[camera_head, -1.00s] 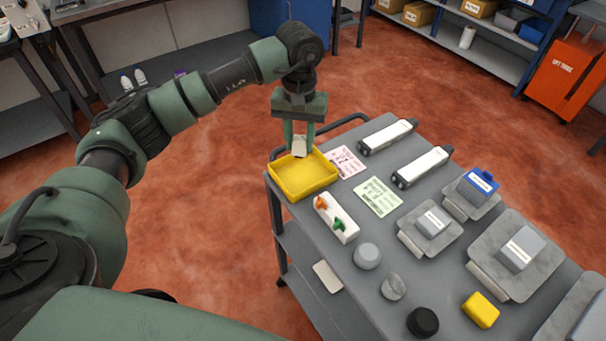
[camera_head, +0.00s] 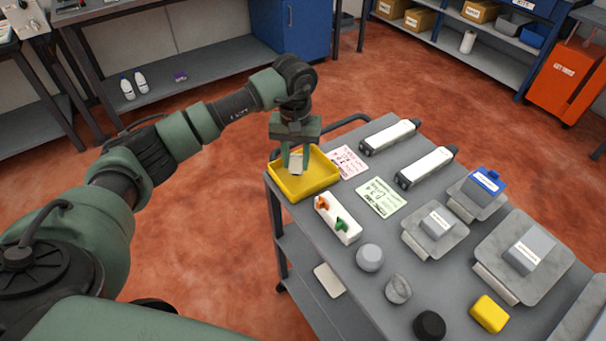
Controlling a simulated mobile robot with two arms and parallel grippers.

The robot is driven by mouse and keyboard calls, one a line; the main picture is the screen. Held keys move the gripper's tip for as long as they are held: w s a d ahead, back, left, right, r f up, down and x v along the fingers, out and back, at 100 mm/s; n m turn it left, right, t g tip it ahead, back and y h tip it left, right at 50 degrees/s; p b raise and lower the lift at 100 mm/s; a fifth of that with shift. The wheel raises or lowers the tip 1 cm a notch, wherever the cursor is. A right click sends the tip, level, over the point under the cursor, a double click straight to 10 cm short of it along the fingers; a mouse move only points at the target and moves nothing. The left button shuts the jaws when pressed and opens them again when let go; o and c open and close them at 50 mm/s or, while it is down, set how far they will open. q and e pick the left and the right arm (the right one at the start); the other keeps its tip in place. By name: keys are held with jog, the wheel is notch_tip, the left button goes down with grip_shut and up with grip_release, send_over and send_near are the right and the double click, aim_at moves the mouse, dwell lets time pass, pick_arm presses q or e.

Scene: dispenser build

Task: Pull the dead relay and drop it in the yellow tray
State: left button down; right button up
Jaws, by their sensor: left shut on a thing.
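My left gripper (camera_head: 295,163) points down over the yellow tray (camera_head: 319,184) at the far left corner of the grey cart. It is shut on a small pale grey and white block, the relay (camera_head: 296,164), held between its fingertips. The relay shows against the inside of the tray, low over or in it; I cannot tell whether it touches the tray floor. My right gripper is not in view.
A white block with an orange and a green piece (camera_head: 338,219) stands close in front of the tray. Pink (camera_head: 349,162) and green (camera_head: 381,197) cards lie to its right. Several grey modules, knobs and a yellow block (camera_head: 489,314) fill the cart (camera_head: 340,262) further right.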

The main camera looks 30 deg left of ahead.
pick_arm(q)
jog(key=c, duration=0.9)
grip_release()
jog(key=shift+c, duration=0.2)
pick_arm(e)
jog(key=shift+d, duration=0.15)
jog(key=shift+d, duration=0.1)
pick_arm(q)
jog(key=shift+r, duration=0.15)
jog(key=shift+r, duration=0.35)
notch_tip(320, 180, up, 7)
jog(key=shift+f+b, duration=0.1)
jog(key=shift+b, duration=0.8)
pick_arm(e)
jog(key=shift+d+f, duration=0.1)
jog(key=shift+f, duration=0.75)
